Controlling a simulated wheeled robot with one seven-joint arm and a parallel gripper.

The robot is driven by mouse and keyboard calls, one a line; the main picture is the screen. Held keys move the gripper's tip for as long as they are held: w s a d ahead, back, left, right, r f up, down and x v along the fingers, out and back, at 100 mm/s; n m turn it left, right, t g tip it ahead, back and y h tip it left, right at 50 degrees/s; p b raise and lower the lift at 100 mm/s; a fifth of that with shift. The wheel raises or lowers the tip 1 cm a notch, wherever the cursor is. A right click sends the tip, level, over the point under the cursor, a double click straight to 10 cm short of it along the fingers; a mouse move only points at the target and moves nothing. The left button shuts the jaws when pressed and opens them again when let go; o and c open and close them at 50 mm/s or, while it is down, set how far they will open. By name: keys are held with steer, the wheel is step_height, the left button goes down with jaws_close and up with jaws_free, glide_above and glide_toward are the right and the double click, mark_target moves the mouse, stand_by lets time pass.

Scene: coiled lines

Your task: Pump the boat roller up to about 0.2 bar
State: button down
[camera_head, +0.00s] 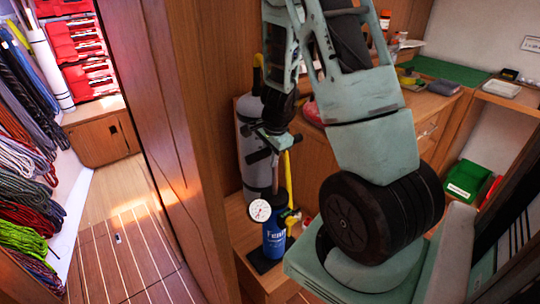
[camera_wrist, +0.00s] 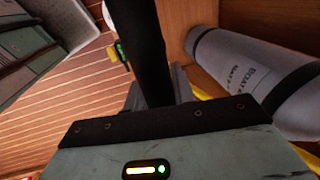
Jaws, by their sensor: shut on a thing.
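A blue pump (camera_head: 274,241) with white lettering stands upright on a black foot on a low wooden ledge. A round white gauge (camera_head: 260,210) sits at its upper left; its reading is too small to tell. My gripper (camera_head: 272,142) is shut on the dark pump handle (camera_head: 257,156), well above the blue barrel. A yellow hose (camera_head: 288,180) runs beside the pump. The grey boat roller (camera_head: 248,150) stands upright behind the handle, partly hidden by my arm. It also shows with dark print in the wrist view (camera_wrist: 255,75). The fingertips are not clear there.
A wooden post (camera_head: 165,120) stands close on the left. A worktop with small items (camera_head: 425,95) and a green bin (camera_head: 466,180) are on the right.

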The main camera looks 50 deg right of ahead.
step_height(320, 180, down, 10)
steer(key=b, duration=0.8)
steer(key=shift+r, duration=0.1)
steer(key=c, duration=1.2)
jaws_free()
steer(key=shift+r, duration=0.1)
steer(key=s+r+p, duration=0.1)
steer(key=r+p, duration=0.1)
steer(key=r, duration=0.3)
steer(key=s+r+p, duration=0.1)
steer(key=r+p, duration=0.2)
steer(key=r, duration=0.3)
steer(key=s+r+p, duration=0.1)
steer(key=r+p, duration=0.1)
steer(key=r, duration=0.4)
steer(key=shift+s+a, duration=0.2)
steer(key=shift+a, duration=0.15)
